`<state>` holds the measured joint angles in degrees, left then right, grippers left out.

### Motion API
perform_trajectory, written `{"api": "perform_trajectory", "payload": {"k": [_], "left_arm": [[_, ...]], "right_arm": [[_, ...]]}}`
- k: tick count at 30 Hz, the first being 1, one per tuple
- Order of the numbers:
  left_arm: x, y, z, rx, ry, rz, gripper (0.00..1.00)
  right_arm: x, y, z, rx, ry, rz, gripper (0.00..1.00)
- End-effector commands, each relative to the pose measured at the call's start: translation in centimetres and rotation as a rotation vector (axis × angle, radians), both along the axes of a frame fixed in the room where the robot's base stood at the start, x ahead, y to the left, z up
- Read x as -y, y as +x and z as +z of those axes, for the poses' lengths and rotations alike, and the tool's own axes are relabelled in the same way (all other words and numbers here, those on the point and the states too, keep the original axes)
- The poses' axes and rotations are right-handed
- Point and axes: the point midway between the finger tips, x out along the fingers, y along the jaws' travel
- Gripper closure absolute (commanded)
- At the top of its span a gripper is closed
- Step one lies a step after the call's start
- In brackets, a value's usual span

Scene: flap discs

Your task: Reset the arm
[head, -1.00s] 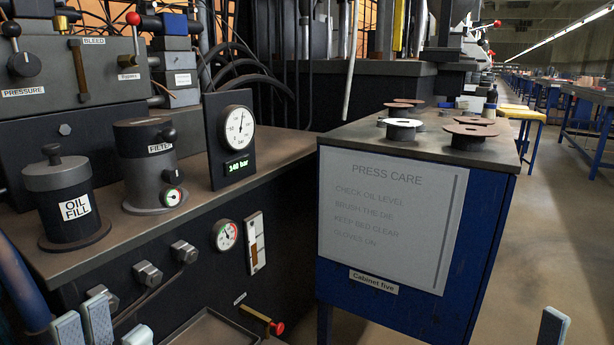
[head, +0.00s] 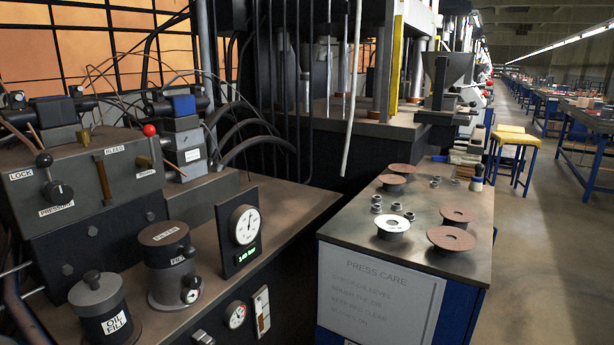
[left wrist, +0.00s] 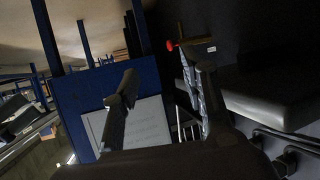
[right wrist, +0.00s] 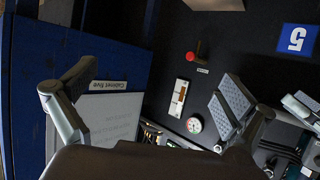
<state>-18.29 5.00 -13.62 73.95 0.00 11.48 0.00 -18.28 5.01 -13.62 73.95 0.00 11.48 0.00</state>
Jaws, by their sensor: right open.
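My left gripper (left wrist: 156,66) shows in the left wrist view with its two fingers apart and nothing between them. My right gripper (right wrist: 150,92) shows in the right wrist view, fingers wide apart and empty. Neither gripper shows in the head view. Beyond the fingers in both wrist views is the blue cabinet (left wrist: 78,100) with its pale sheet. On the cabinet's top in the head view, several brown flap discs (head: 451,238) sit on dark hubs. One disc has a white face (head: 393,222). Small metal rings (head: 396,206) lie among them.
To the left is a press bench (head: 290,220) with the oil fill pot (head: 103,308), filter pot (head: 172,270) and gauge block (head: 240,232). A red knob (right wrist: 190,56) sticks out from its dark front. A yellow stool (head: 512,137) and the open aisle (head: 560,250) lie to the right.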

Motion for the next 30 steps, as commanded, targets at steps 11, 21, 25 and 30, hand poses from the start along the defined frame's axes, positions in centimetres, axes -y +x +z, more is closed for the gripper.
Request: {"api": "perform_trajectory", "payload": {"k": [11,21,25,30], "left_arm": [[-7.4,-24.2,-9.3,-0.812,0.204,0.037,0.6],[-9.5,-32.9,-9.7,-1.038,0.256,0.047,0.6],[-9.5,-32.9,-9.7,-1.038,0.256,0.047,0.6],[-9.5,-32.9,-9.7,-1.038,0.256,0.047,0.6]], "right_arm": [[7.3,-24.2,-9.3,-0.813,-0.204,-0.037,0.0],[9.5,-32.9,-9.7,-1.039,-0.256,-0.047,0.0],[9.5,-32.9,-9.7,-1.039,-0.256,-0.047,0.0],[9.5,-32.9,-9.7,-1.039,-0.256,-0.047,0.0]]}}
